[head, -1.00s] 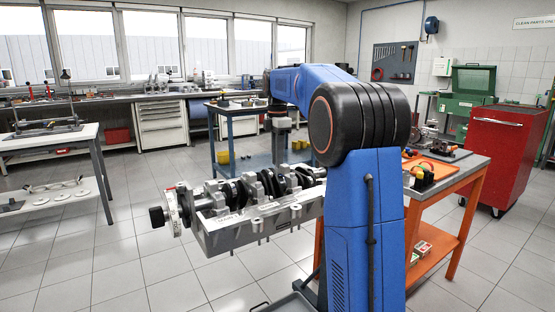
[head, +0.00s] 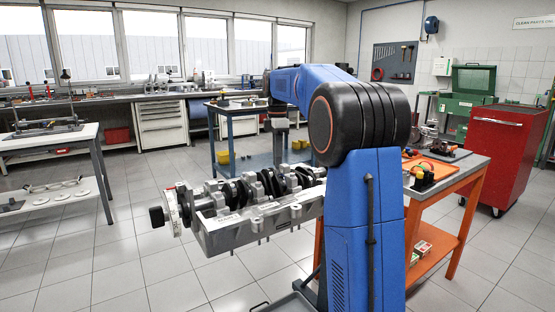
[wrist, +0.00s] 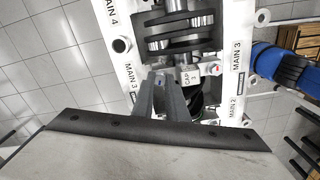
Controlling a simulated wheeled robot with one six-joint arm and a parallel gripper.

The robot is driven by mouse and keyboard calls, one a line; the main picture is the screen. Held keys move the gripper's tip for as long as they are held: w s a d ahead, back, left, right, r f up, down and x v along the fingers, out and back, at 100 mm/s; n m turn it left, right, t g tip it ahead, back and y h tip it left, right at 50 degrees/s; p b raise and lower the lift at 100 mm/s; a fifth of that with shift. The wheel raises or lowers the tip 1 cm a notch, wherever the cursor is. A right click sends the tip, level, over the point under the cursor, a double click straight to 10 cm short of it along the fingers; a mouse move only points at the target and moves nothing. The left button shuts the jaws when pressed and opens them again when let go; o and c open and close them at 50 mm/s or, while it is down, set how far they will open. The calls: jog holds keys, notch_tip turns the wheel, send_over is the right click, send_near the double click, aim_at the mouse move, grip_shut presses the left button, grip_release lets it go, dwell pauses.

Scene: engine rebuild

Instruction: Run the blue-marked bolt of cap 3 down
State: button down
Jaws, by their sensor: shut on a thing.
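Cap 3 (wrist: 189,78), a grey cap with a "CAP 3" tag, sits across the crankshaft in the wrist view. A red-marked bolt (wrist: 215,69) stands at its right end. My gripper (wrist: 161,80) is over the cap's left end, by the "MAIN 3" label, and is shut on the bolt there. In the head view the engine block (head: 255,225) holds the crankshaft (head: 230,192); my gripper is hard to make out there.
An orange bench (head: 470,190) with parts stands at right, with a red cabinet (head: 500,150) beyond. A blue trolley (head: 232,135) stands behind the block.

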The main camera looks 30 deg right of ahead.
jog(key=m, duration=0.4)
jog(key=shift+m, duration=0.3)
jog(key=m, duration=0.3)
jog(key=shift+r+m, duration=0.1)
jog(key=shift+m, duration=0.2)
jog(key=m, duration=1.2)
jog(key=shift+m, duration=0.3)
jog(key=m, duration=1.1)
jog(key=shift+m, duration=0.3)
